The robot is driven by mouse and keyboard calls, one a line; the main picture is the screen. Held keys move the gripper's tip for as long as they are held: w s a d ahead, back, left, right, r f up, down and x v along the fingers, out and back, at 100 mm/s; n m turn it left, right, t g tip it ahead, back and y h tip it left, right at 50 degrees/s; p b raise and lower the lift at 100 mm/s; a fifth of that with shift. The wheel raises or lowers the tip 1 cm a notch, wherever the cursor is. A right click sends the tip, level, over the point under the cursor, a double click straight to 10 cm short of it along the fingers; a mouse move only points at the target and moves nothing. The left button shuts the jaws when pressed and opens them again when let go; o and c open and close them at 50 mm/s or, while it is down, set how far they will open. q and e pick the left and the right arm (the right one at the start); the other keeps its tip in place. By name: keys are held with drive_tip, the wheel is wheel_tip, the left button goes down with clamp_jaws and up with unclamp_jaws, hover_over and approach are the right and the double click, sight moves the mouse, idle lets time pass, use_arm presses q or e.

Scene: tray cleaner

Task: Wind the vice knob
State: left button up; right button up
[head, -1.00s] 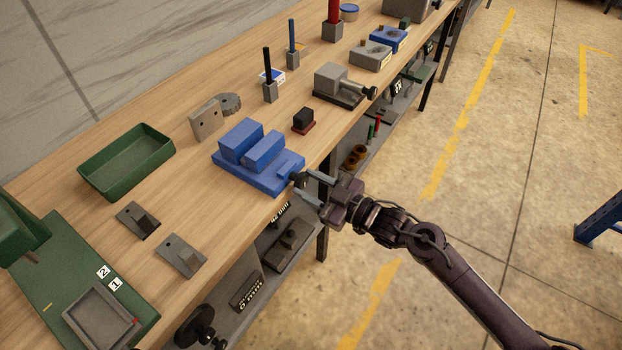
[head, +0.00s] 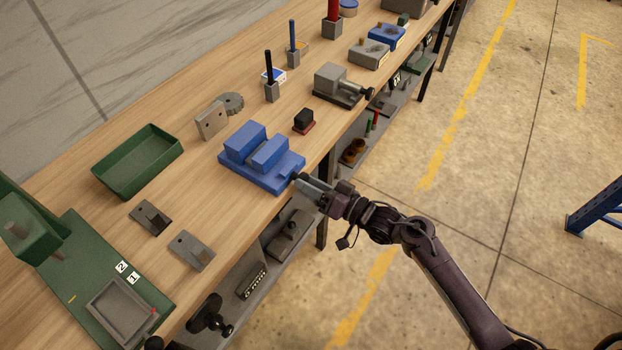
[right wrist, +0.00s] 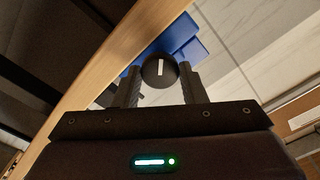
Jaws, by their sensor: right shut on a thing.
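The blue vice (head: 262,157) stands at the front edge of the workbench in the head view, its two blue jaw blocks on a blue base. Its dark round knob (right wrist: 160,70), with a white line mark, faces the right wrist camera; the line stands nearly upright in that picture. My right gripper (head: 304,183) reaches in from the right at the bench edge and is shut on the knob. In the right wrist view its two fingers (right wrist: 160,88) lie on either side of the knob. The vice's blue body shows behind the knob there. My left gripper is not in view.
A green tray (head: 138,163) and grey plates (head: 191,251) lie to the left. A shelf (head: 262,270) with parts runs under the bench.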

drive_tip(key=shift+m+p, duration=3)
drive_tip(key=shift+m, duration=3)
drive_tip(key=shift+f, duration=0.1)
drive_tip(key=o, duration=1)
drive_tip(key=b+v, duration=0.1)
drive_tip(key=v, duration=0.6)
drive_tip(key=shift+s+d, duration=0.25)
drive_tip(key=shift+d, duration=0.05)
